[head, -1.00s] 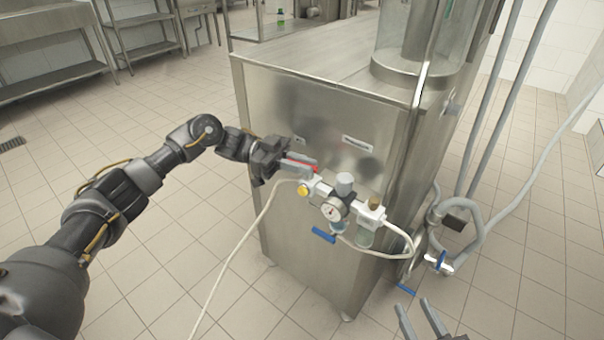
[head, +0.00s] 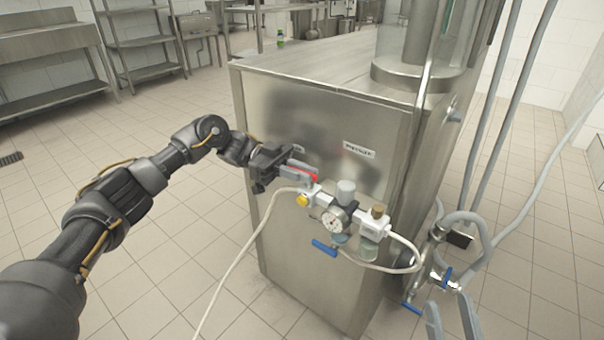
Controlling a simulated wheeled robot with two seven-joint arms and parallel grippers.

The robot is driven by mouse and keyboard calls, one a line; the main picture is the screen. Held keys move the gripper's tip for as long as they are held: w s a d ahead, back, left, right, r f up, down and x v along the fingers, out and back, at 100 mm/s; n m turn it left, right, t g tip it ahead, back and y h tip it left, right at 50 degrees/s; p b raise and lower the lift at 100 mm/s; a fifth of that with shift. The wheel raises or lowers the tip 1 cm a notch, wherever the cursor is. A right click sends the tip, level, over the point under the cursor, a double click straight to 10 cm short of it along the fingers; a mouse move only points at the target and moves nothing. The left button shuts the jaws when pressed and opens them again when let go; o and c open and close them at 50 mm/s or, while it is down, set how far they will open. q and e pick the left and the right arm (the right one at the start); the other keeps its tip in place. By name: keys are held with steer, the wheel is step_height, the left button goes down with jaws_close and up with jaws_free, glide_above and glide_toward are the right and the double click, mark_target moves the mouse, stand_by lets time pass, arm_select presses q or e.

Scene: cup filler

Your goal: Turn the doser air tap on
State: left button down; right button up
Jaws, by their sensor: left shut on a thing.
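The doser air tap has a red handle (head: 308,176), at the left end of the air regulator assembly on the steel doser cabinet's front side. My left gripper (head: 304,172) is shut on this red handle, whose end shows between and beside the fingers. The air unit carries a pressure gauge (head: 335,220), a yellow fitting (head: 303,200) and a grey knob (head: 346,190).
The steel cabinet (head: 300,250) stands in the middle. A pale hose (head: 240,265) hangs from the air unit to the floor. Pipes and blue-handled valves (head: 440,280) are at the right. Tiled floor is clear at the left.

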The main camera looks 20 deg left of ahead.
arm_select(q)
steer(key=c, duration=1.4)
jaws_free()
steer(key=shift+d, duration=0.1)
steer(key=shift+c, duration=0.2)
